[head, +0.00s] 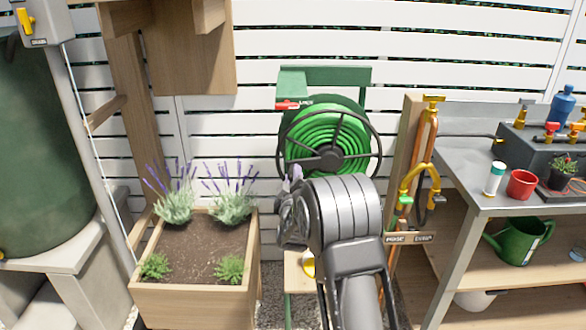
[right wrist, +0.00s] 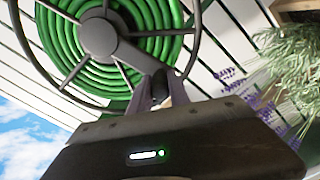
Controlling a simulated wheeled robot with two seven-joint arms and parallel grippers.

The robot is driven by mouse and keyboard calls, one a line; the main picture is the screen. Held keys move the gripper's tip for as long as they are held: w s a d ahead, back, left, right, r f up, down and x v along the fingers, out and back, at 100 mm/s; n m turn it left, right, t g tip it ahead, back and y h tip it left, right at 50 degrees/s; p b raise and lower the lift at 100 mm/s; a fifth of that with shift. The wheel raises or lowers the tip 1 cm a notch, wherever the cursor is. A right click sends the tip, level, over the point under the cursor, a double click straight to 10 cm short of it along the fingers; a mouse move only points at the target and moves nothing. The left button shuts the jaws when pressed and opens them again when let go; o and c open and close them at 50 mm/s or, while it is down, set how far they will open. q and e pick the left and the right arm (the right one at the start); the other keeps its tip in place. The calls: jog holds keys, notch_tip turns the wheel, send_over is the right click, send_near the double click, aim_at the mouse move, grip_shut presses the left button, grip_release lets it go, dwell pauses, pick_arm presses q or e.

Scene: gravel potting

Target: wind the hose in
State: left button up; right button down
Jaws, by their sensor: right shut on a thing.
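The hose reel stands against the white fence, with a dark spoked wheel (head: 332,158) in front and a green hose (head: 318,131) coiled on it. A red lever (head: 287,105) shows at the upper left of its green frame (head: 340,76). My right gripper (head: 294,178) is at the lower left of the wheel. In the right wrist view, my right gripper (right wrist: 162,90) is shut on the dark crank handle (right wrist: 159,84), at the end of an arm from the hub (right wrist: 98,38). The coil (right wrist: 150,45) fills much of the wheel. My left gripper is out of view.
A wooden planter (head: 190,300) with lavender (head: 232,188) stands left of the reel. A wooden post (head: 407,145) with yellow-handled fittings and a grey bench (head: 455,165) stand to the right. A green tank (head: 35,150) is at the far left.

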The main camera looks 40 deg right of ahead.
jog(key=s+d+f+n+b, duration=0.1)
jog(key=s+d+f+n, duration=0.1)
jog(key=n, duration=0.5)
jog(key=s+d+f+n+b, duration=0.1)
jog(key=s+d+f+n, duration=0.2)
jog(key=d+f+n, duration=0.2)
jog(key=shift+s+d+f+n, duration=0.2)
jog(key=shift+s+f+n, duration=0.1)
jog(key=shift+f+n, duration=1.05)
jog(key=shift+r, duration=0.15)
jog(key=c, duration=1.2)
grip_release()
jog(key=shift+c, duration=0.2)
jog(key=v, duration=0.8)
jog(key=shift+p, duration=0.3)
